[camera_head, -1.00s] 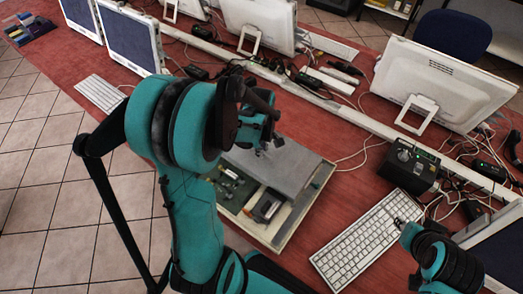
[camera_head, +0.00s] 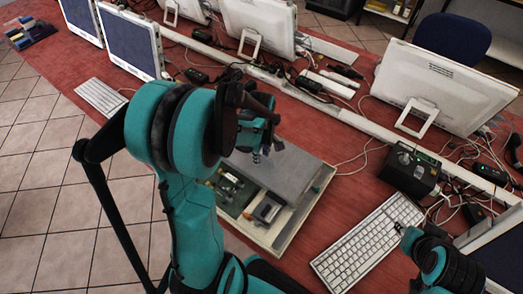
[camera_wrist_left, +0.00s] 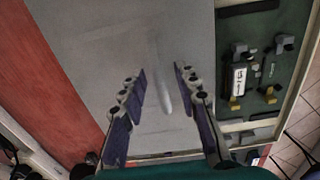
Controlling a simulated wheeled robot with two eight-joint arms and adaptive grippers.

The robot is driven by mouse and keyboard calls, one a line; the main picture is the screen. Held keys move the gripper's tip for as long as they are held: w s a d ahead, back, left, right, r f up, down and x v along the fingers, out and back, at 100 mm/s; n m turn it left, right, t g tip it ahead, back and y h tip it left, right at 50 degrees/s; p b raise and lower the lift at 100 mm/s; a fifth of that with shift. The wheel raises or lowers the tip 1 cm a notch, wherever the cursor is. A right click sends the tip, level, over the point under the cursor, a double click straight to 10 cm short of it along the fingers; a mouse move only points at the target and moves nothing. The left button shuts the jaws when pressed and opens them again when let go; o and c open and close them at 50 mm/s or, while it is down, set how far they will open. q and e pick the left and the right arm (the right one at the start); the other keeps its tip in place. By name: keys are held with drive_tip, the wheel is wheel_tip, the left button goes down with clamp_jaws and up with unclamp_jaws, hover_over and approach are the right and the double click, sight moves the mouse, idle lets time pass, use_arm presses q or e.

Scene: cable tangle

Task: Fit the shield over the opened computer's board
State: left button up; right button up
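The opened computer (camera_head: 287,236) is a shallow, light-rimmed case lying on the red table. Its green board (camera_head: 230,190) shows at the left side of the case and also at the right of the left wrist view (camera_wrist_left: 262,105). A flat grey plate (camera_head: 290,172), which looks like the shield, covers the far part of the case. In the left wrist view the plate (camera_wrist_left: 95,50) has a pale raised ridge. My left gripper (camera_wrist_left: 160,70) is open above the plate, its fingers on either side of the ridge. My right gripper (camera_head: 402,229) is by the keyboard; its fingers are too small to judge.
A white keyboard (camera_head: 365,240) lies right of the case. A black box (camera_head: 409,168) stands behind it among loose cables. Several monitors, such as one white-backed (camera_head: 440,85), line the far side. A narrow red strip is clear between case and keyboard.

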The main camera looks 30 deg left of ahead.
use_arm(q)
wheel_tip(320, 180, up, 12)
idle(0.4)
drive_tip(key=shift+s, duration=0.1)
wheel_tip(320, 180, up, 6)
drive_tip(key=p, duration=0.5)
drive_tip(key=shift+f, duration=0.1)
idle(0.4)
drive_tip(key=s+d+r+m+t, duration=0.1)
drive_tip(key=s+d+m+t, duration=0.6)
drive_tip(key=m, duration=1)
drive_tip(key=s+d, duration=0.1)
drive_tip(key=d, duration=0.2)
drive_tip(key=shift+d+r, duration=0.25)
drive_tip(key=shift+d, duration=0.15)
